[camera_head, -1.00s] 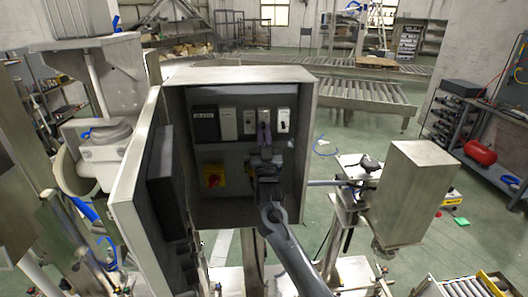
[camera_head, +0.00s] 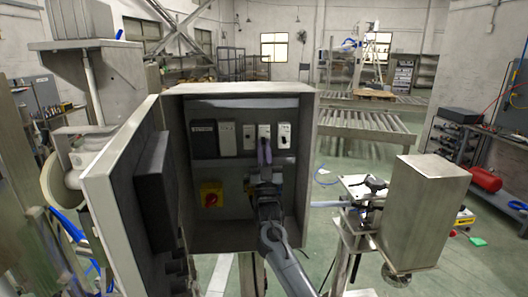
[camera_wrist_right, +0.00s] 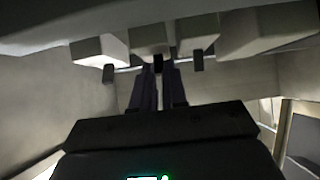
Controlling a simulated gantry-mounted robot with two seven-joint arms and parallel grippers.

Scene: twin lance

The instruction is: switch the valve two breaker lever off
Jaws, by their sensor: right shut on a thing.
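The open metal cabinet (camera_head: 312,150) holds a row of white breakers on its back panel. My right gripper (camera_head: 264,152) reaches into it, with its purple fingers at the lower part of the third white breaker from the left (camera_head: 264,132). In the right wrist view my right gripper (camera_wrist_right: 160,85) has its fingers closed around a small dark breaker lever (camera_wrist_right: 158,64) below a white breaker body (camera_wrist_right: 152,38). The fingers mostly hide this lever in the head view. Breaker labels are too small to read. My left gripper is out of view.
Neighbouring breakers (camera_head: 284,136) (camera_head: 249,138) sit close on both sides; their dark levers (camera_wrist_right: 197,62) (camera_wrist_right: 108,73) hang near my fingers. A yellow plate with a red knob (camera_head: 211,195) is lower left. The cabinet door (camera_head: 115,190) stands open at left.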

